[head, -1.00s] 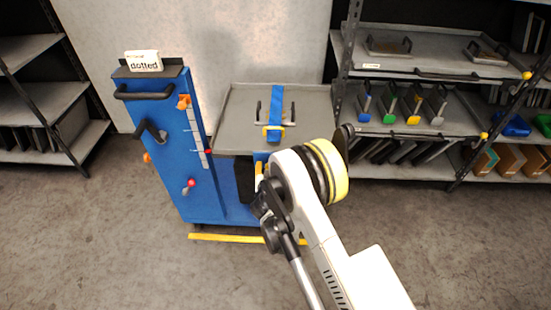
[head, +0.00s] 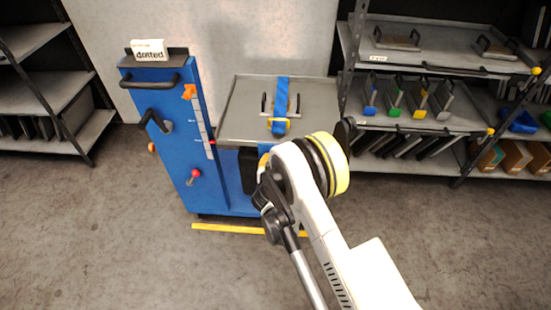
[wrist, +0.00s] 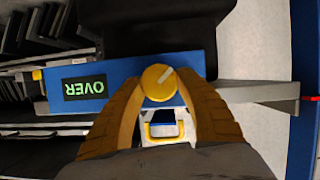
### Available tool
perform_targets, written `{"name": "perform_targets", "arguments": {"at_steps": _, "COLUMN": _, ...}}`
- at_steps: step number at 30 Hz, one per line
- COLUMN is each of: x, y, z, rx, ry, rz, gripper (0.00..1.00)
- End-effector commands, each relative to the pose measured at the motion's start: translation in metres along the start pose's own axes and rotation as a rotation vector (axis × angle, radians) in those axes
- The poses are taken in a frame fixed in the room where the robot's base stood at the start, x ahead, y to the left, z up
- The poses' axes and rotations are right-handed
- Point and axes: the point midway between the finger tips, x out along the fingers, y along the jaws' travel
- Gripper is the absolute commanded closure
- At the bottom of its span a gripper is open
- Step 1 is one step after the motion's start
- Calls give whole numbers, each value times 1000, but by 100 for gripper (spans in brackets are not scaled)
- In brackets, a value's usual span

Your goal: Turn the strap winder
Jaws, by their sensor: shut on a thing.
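The strap winder shows in the wrist view as a round yellow knob (wrist: 158,81) with a pale line across its face, on a blue panel (wrist: 200,66). My gripper (wrist: 160,92) has its two brown fingers closed on either side of the knob. My arm hides most of the winder and fingertips there.
The tray belongs to a blue cart (head: 185,180) with a black handle, a crank, an orange pointer on a scale and a red-tipped lever. A yellow floor bar (head: 228,229) lies before it. Shelves stand left and right (head: 420,122). Floor at left is clear.

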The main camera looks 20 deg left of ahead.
Motion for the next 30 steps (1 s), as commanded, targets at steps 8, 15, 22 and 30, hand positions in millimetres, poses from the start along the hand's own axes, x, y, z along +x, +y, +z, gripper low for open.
{"name": "perform_targets", "arguments": {"at_steps": 8, "x": 0, "y": -3, "z": 0, "rx": -194, "ry": 2, "rz": 77, "gripper": 90}}
{"name": "perform_targets", "arguments": {"at_steps": 15, "x": 0, "y": -3, "z": 1, "rx": -380, "ry": 2, "rz": 155, "gripper": 90}}
{"name": "perform_targets", "arguments": {"at_steps": 22, "x": 0, "y": -3, "z": 1, "rx": -522, "ry": 2, "rz": 215, "gripper": 90}}
{"name": "perform_targets", "arguments": {"at_steps": 30, "x": 0, "y": -3, "z": 1, "rx": -617, "ry": 1, "rz": 255, "gripper": 90}}
